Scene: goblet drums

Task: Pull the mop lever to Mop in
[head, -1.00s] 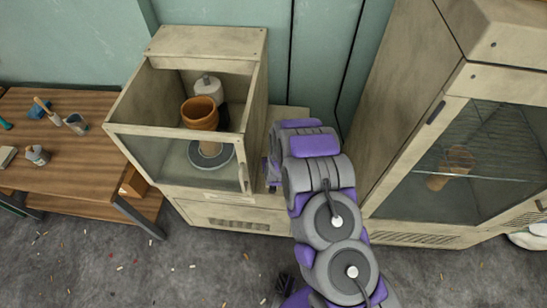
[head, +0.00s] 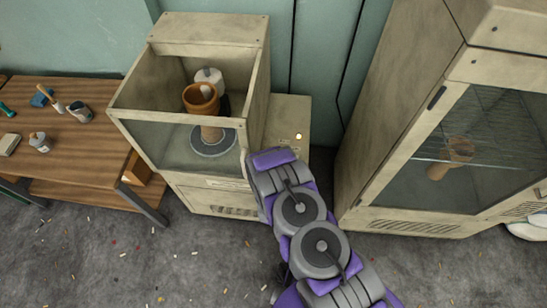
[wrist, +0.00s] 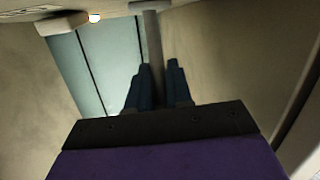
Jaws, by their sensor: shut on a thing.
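In the wrist view, my gripper (wrist: 159,66) has its two dark blue fingers on either side of a slim grey rod (wrist: 152,35), which I take to be the mop lever. The fingers are shut on it. The rod's far end meets a pale surface at the top of that view. In the head view, my arm hides the gripper and the lever at the right of the glazed booth (head: 258,90). Inside the booth, an orange-brown goblet drum (head: 201,99) stands on a round grey turntable (head: 213,148), with a white cylindrical thing (head: 210,75) behind it. No lever label is readable.
A low beige box (head: 288,112) with a small lit yellow lamp (head: 298,136) adjoins the booth's right side. A tall glass-fronted cabinet (head: 400,110) stands at the right. A wooden bench (head: 85,150) with tools is at the left. Open, littered floor (head: 120,255) lies in front.

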